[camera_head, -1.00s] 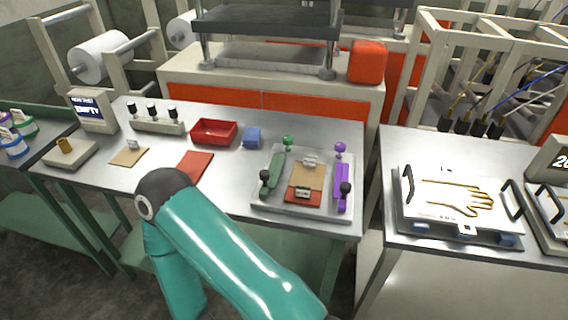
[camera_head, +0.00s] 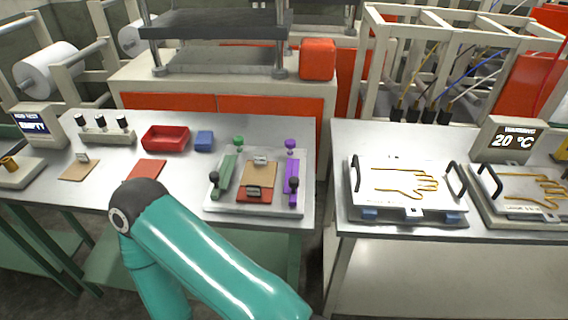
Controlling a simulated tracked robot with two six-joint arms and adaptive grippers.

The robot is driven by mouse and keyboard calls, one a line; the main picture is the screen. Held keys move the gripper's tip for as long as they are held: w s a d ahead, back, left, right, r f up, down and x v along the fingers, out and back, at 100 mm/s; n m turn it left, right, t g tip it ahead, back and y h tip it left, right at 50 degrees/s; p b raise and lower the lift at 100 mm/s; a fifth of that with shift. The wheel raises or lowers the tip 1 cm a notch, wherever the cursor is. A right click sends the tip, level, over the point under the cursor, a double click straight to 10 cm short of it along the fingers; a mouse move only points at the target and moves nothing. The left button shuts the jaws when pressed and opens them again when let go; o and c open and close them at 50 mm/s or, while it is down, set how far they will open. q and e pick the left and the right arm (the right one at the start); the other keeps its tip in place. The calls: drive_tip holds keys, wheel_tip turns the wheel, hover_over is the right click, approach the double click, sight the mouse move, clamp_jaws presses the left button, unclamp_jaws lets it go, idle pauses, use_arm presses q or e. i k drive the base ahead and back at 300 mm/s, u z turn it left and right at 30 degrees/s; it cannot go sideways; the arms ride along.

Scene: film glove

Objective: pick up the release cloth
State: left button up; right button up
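No label marks the release cloth. A flat brown sheet (camera_head: 74,172) with a small clip-like piece on it lies on the left metal table (camera_head: 110,200). A flat red-orange sheet (camera_head: 146,171) lies to its right, just beyond my teal arm. Another brown sheet (camera_head: 262,175) lies over a red one on a tray (camera_head: 225,207) with green and purple bars. I cannot tell which of these is the release cloth. One teal arm of mine crosses the lower middle, its elbow in front of the table. Neither gripper is in view.
A red bin (camera_head: 165,139), a blue block (camera_head: 204,141) and a knobbed rack (camera_head: 106,136) stand behind the sheets. A press stands behind the table. On the right table, plates with hand outlines (camera_head: 407,190) stand by a 20 °C display (camera_head: 514,141). A gap separates the tables.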

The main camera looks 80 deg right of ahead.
sight(258, 172)
drive_tip(key=z, duration=0.05)
drive_tip(key=k, duration=1.85)
drive_tip(key=z, duration=0.65)
drive_tip(key=i, duration=1)
